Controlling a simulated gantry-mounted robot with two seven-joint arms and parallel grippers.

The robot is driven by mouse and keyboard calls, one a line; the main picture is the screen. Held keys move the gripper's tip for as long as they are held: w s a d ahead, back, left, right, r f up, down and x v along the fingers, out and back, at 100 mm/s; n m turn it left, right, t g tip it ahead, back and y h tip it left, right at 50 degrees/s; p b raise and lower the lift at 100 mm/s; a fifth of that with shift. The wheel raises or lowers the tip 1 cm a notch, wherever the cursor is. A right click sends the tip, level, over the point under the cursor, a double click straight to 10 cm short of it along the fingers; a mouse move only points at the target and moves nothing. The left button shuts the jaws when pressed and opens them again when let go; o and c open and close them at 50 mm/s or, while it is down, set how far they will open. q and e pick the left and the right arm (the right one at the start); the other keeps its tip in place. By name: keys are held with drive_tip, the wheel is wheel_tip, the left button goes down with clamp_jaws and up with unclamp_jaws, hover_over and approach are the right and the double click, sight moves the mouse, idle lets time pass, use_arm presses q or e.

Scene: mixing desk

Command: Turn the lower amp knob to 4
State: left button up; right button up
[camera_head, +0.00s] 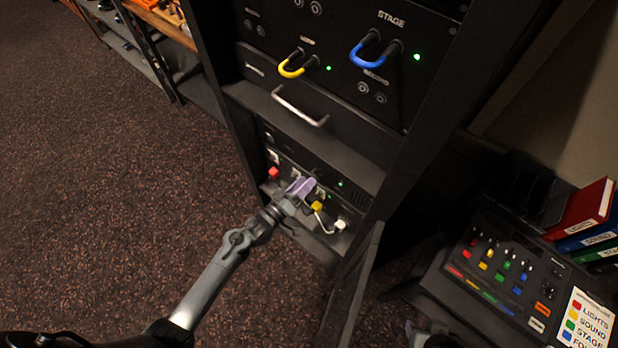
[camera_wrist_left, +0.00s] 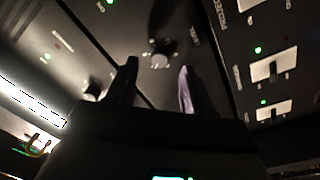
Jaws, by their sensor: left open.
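The lower part of the rack holds a dark amp unit (camera_head: 350,195) with small green lights, and my left gripper (camera_head: 302,187) is in front of it. A dark round knob (camera_wrist_left: 160,52) with pale marks around it shows in the left wrist view, just beyond and between my left fingertips (camera_wrist_left: 158,75). The fingers are apart and I see no grip on the knob. In the head view the gripper hides the knob. The knob's setting is too dark to read. A small grey-purple piece at the head view's bottom edge looks like my right gripper (camera_head: 411,328); its jaws are unclear.
Red (camera_head: 273,171), yellow (camera_head: 317,206) and white (camera_head: 340,224) pieces sit along the lower panel near the gripper. A drawer handle (camera_head: 299,106) juts out above. The rack's right post (camera_head: 385,180) stands nearby. A mixing desk (camera_head: 505,270) is at right. Carpet at left is clear.

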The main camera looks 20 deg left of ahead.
use_arm(q)
drive_tip(key=v, duration=0.7)
drive_tip(key=shift+s, duration=0.3)
drive_tip(key=shift+s+a+f, duration=0.1)
drive_tip(key=shift+f, duration=0.05)
